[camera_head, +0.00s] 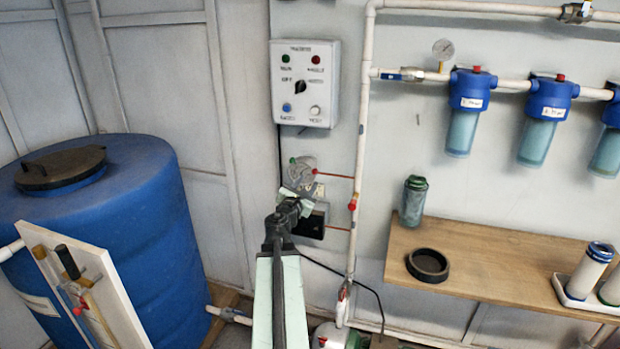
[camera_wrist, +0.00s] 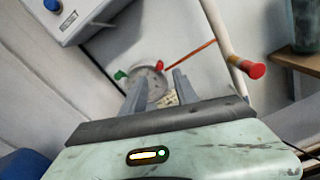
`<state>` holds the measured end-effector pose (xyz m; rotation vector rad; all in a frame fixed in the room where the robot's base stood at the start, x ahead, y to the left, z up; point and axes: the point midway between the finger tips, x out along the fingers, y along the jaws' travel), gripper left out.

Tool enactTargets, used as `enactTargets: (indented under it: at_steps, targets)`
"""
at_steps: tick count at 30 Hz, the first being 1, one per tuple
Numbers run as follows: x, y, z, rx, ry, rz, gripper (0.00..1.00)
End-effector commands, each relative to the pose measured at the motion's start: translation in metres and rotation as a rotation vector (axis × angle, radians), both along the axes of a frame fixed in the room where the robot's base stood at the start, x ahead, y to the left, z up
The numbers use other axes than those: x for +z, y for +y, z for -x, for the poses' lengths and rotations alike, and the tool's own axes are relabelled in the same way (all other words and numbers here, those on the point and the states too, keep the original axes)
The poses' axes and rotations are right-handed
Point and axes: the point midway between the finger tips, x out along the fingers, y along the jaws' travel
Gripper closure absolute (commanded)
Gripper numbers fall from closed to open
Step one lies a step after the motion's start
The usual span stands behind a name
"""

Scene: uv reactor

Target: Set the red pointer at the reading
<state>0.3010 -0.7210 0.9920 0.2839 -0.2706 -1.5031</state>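A round pale gauge (camera_head: 302,172) is on the wall below the control box. It also shows in the wrist view (camera_wrist: 149,80), between and beyond my fingers. A small red pointer tab (camera_wrist: 160,65) is at its upper right edge, and a green tab (camera_wrist: 120,75) is at its upper left. In the head view, the red tab (camera_head: 315,171) is on the right. The dial's needle and numbers are too small to read. My gripper (camera_wrist: 159,75) is open and empty, its two fingers pointing toward the gauge. In the head view, my gripper (camera_head: 297,192) overlaps the gauge's lower part; contact cannot be told.
A grey control box (camera_head: 305,84) hangs above the gauge. A white pipe with a red knob (camera_wrist: 256,71) stands close on the right. A dark box (camera_head: 312,222) is below. A wooden shelf (camera_head: 480,270) is farther right, a blue tank (camera_head: 150,220) left.

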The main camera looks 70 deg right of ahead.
Motion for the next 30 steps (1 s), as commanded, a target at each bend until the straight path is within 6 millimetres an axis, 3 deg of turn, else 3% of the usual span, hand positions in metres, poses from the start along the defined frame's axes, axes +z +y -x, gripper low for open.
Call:
enactTargets:
  at_steps: [9,18,22,30]
  targets:
    - [0.000,-0.059,-0.005,0.001,-0.001,-0.001,0.65]
    - [0.000,-0.063,-0.005,0.002,-0.001,0.000,0.65]
    - [0.000,-0.063,-0.005,0.002,-0.001,0.000,1.00]
    - [0.000,-0.063,-0.005,0.003,-0.001,0.000,1.00]
